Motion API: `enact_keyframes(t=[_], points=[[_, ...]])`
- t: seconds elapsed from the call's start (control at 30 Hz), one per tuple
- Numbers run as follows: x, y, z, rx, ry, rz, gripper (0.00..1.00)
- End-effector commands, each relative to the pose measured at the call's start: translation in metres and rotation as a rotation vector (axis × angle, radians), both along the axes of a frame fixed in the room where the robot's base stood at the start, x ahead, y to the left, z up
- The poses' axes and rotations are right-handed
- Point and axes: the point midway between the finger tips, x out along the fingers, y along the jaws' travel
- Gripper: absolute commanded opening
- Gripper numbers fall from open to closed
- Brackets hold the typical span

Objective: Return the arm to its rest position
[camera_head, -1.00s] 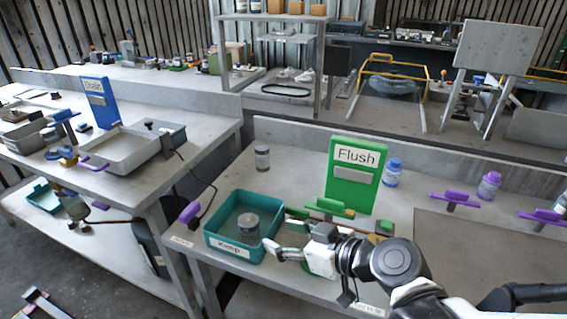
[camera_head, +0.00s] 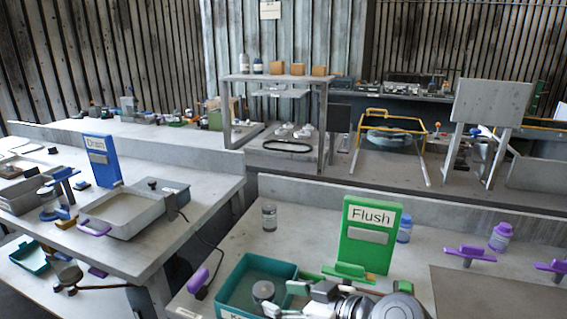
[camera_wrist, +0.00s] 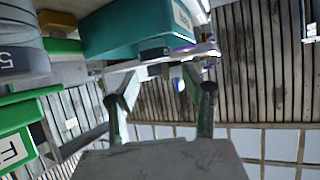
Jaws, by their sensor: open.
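My gripper (camera_head: 275,310) is low in the head view, at the right side of the teal bin (camera_head: 228,290), and partly cut off by the frame's bottom edge. In the wrist view its two fingers (camera_wrist: 160,80) stand apart with nothing held between them. The teal bin also shows there (camera_wrist: 110,32), beyond the fingertips. A grey cylindrical part (camera_head: 263,291) is inside the bin. Most of my arm is below the head view.
The green Flush sign (camera_head: 370,235) stands just behind my gripper, and shows at the left of the wrist view (camera_wrist: 14,150). A grey-capped bottle (camera_head: 269,216), blue bottle (camera_head: 404,230) and purple bottle (camera_head: 500,237) stand on the bench. The left bench holds a tray (camera_head: 122,214).

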Motion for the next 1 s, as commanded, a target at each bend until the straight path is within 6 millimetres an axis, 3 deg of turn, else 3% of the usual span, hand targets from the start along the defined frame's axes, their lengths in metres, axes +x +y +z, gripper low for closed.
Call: enact_keyframes(t=[0.27,0.47,0.8,1.0], points=[[-0.002,-0.04,0.01,-0.072,0.149,-0.146,0.45],[-0.013,-0.089,0.024,-0.14,0.284,-0.339,0.45],[-0.048,-0.176,0.06,-0.222,0.426,-0.716,0.45],[-0.059,-0.196,0.07,-0.235,0.443,-0.81,0.45]])
